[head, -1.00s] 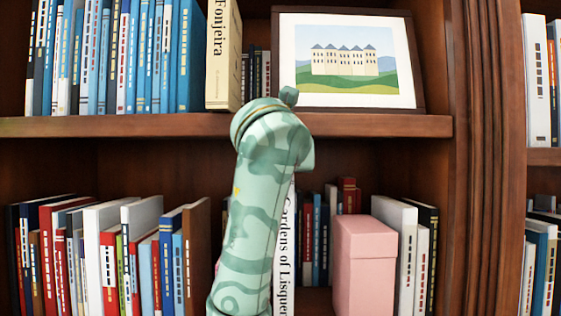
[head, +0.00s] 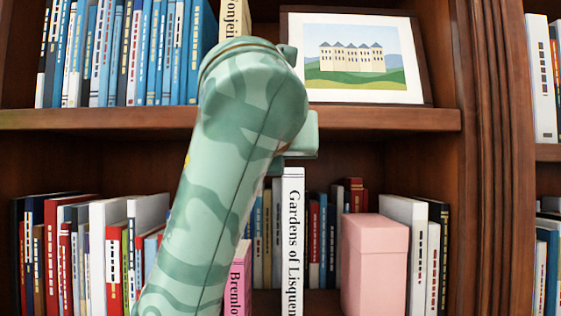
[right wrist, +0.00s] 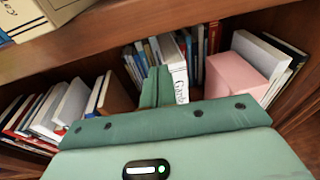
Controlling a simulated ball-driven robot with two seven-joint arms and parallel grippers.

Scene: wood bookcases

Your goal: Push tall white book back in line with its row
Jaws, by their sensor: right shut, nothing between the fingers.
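The tall white book (head: 293,240), lettered "Gardens of Lisquen", stands upright on the lower shelf, its spine well forward of the books behind it. It also shows in the right wrist view (right wrist: 178,80), just beyond my fingers. My right gripper (right wrist: 155,72) is shut and empty, its fingertips beside the top of the white book's spine at its left. I cannot tell whether they touch it. In the head view my green right arm crosses the middle and hides the fingers. My left gripper is not in view.
A pink box (head: 375,262) stands right of the white book, and a pink book (head: 238,280) stands left. The upper shelf edge (head: 370,121) overhangs, carrying a framed castle picture (head: 355,60) and a cream book (head: 233,20). Rows of books fill the lower shelf's sides.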

